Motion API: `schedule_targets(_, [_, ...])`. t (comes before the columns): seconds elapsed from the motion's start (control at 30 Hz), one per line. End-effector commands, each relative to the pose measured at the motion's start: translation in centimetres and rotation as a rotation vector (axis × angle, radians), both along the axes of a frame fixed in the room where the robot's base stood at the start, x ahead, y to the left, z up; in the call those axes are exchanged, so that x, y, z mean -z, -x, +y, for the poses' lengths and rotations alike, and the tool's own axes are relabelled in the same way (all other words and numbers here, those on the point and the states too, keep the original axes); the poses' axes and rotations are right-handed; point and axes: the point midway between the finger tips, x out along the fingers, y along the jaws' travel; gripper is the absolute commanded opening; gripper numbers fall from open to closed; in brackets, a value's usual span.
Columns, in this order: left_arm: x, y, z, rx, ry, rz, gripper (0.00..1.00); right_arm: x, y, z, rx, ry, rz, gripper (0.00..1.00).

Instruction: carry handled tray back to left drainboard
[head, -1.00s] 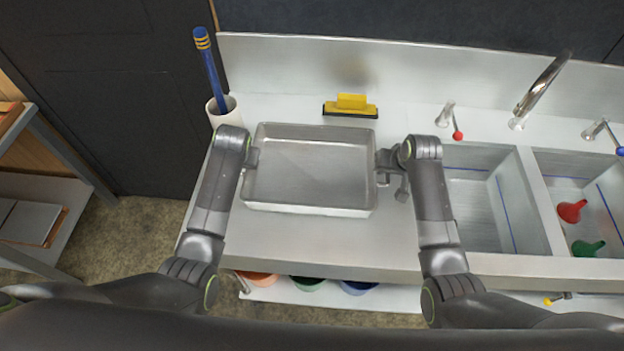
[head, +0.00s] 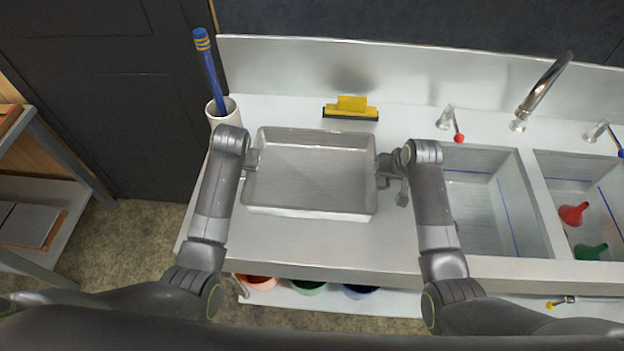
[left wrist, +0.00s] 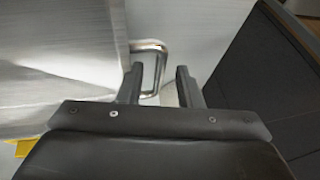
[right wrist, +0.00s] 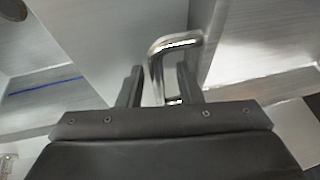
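The handled tray (head: 310,178) is a shallow, empty metal pan, level at the left drainboard (head: 310,245); I cannot tell for certain whether its base touches the surface. My left gripper (head: 254,160) is at its left end, and my right gripper (head: 388,167) at its right end. In the left wrist view, the bent handle (left wrist: 160,58) stands between my open left fingers (left wrist: 160,85), with gaps beside it. In the right wrist view, the other handle (right wrist: 156,62) stands between my open right fingers (right wrist: 158,82), also with space beside it.
A white cup (head: 222,113) with a blue brush (head: 209,72) stands back left. A yellow-black squeegee (head: 350,109) lies behind the tray. Sink basins (head: 490,205) are at right, with a red funnel (head: 573,214) and green funnel (head: 588,251). The drainboard's front strip is clear.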

Motion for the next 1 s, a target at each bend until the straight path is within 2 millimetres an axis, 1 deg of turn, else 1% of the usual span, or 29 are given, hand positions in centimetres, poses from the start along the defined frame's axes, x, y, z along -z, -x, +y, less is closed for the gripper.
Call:
schedule_targets(0.03, [-0.9, 0.3, -0.3, 0.000, 0.003, -0.004, 0.32, 0.0, 0.0, 0.0, 0.000, 0.000, 0.000, 0.32])
schedule_targets(0.1, [-2.1, 0.8, -0.5, 0.001, 0.002, -0.004, 0.32, 0.0, 0.0, 0.0, 0.000, 0.000, 0.000, 0.32])
schedule_targets(0.3, [-5.4, 2.2, -1.2, 0.001, 0.002, -0.004, 0.32, 0.0, 0.0, 0.0, 0.000, 0.000, 0.000, 0.32])
schedule_targets(0.4, [-6.7, 2.8, -1.4, -0.001, 0.002, -0.003, 0.32, 0.0, 0.0, 0.0, 0.000, 0.000, 0.000, 0.32])
schedule_targets(0.5, [-7.6, 3.2, -1.6, 0.000, 0.000, -0.002, 0.32, 0.0, 0.0, 0.0, 0.000, 0.000, 0.000, 0.32])
schedule_targets(0.67, [-8.3, 3.5, -1.7, 0.000, 0.001, 0.000, 0.32, -0.2, 0.0, 0.0, 0.000, 0.000, -0.001, 0.32])
schedule_targets(0.77, [-8.3, 3.6, -1.7, 0.000, 0.001, 0.000, 0.32, -0.7, 0.2, -0.1, 0.000, 0.000, -0.002, 0.32])
schedule_targets(0.87, [-8.3, 3.6, -1.7, 0.000, 0.001, 0.000, 0.32, -1.8, 0.6, -0.3, 0.001, 0.000, -0.004, 0.32])
schedule_targets(1.0, [-8.3, 3.6, -1.7, 0.000, 0.000, 0.000, 0.32, -3.9, 1.5, -0.7, 0.002, 0.000, -0.004, 0.32])
